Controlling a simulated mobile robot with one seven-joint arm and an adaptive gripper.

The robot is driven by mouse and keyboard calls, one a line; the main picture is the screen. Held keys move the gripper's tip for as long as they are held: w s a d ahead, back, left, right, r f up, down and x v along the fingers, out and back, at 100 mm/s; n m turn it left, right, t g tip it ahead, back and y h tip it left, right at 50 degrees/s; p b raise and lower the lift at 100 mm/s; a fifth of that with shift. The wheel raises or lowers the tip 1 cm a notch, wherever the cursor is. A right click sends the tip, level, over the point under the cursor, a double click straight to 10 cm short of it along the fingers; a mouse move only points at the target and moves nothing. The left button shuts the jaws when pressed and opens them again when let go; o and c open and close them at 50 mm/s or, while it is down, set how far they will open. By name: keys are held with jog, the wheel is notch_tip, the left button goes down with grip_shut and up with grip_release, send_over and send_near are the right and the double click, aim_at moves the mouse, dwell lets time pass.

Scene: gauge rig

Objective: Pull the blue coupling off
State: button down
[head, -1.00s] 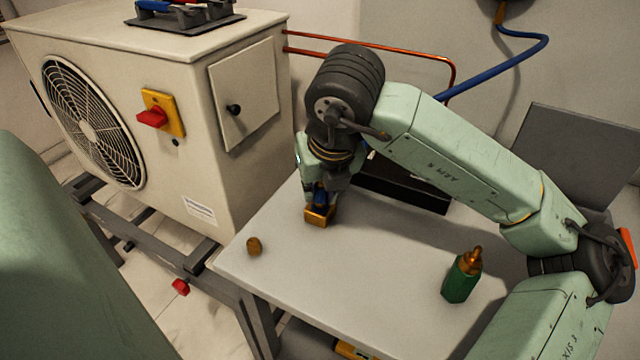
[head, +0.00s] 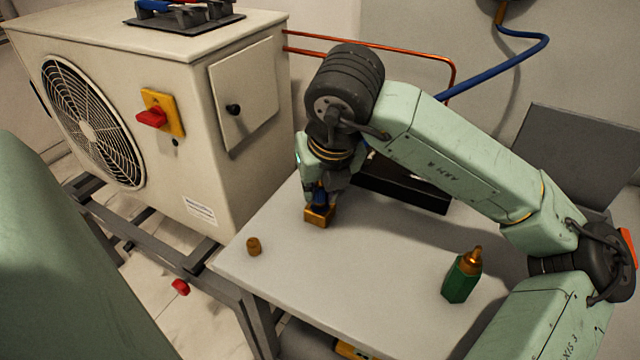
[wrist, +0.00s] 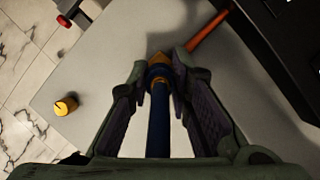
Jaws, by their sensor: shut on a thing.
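The blue coupling (head: 319,197) stands on a square brass block (head: 319,217) on the table. It also shows in the wrist view (wrist: 158,130) as a blue cylinder running down between the fingers, with brass at its far end. My gripper (wrist: 161,80) is shut on the blue coupling, one finger on each side near the brass end. In the head view my gripper (head: 320,190) points down over the block and hides much of the coupling. I cannot tell whether the coupling is still seated in the block.
A small brass cap (head: 254,247) stands at the table's left. A green bottle with a brass top (head: 461,277) stands front right. A black tray (head: 405,190) lies behind my gripper. A beige fan unit (head: 190,120) rises left of the table (head: 340,290).

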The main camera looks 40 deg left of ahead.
jog(key=shift+r, duration=0.25)
jog(key=shift+r+p, duration=1.2)
jog(key=shift+r, duration=1.2)
